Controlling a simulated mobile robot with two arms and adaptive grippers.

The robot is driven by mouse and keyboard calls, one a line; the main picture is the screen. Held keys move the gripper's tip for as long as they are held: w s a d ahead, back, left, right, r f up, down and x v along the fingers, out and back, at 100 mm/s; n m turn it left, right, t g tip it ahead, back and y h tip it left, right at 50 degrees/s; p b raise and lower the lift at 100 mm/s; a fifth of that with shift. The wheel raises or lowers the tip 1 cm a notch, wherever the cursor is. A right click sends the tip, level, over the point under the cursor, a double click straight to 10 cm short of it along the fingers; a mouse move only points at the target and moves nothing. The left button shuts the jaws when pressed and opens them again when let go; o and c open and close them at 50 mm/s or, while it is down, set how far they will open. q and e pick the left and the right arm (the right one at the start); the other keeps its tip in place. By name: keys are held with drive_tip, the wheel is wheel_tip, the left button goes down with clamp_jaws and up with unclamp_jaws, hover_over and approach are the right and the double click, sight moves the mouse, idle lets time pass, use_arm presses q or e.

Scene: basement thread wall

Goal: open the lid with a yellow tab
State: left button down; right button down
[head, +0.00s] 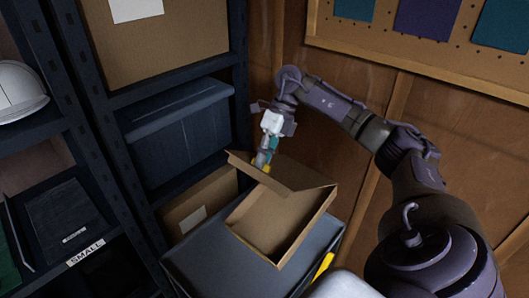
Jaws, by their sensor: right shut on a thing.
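An open cardboard box (272,235) sits on top of a dark lidded bin. Its lid flap (268,175) is raised at the back, and I can see into the box, which looks empty. A small yellow tab (266,168) shows at the flap's edge, partly covered by the fingers. My right gripper (264,160) comes down from above and is shut on the flap at the yellow tab. My left gripper is not in the head view.
A dark bin (215,262) lies under the box, with a yellow handle or strip (324,265) near its right side. Dark shelving (110,150) stands close on the left, holding a blue-grey tote (178,130) and other boxes. A wooden wall (330,160) is behind.

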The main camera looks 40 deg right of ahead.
drive_tip(key=shift+d, duration=0.1)
drive_tip(key=shift+d+f, duration=0.15)
drive_tip(key=shift+d, duration=0.2)
drive_tip(key=shift+a, duration=0.2)
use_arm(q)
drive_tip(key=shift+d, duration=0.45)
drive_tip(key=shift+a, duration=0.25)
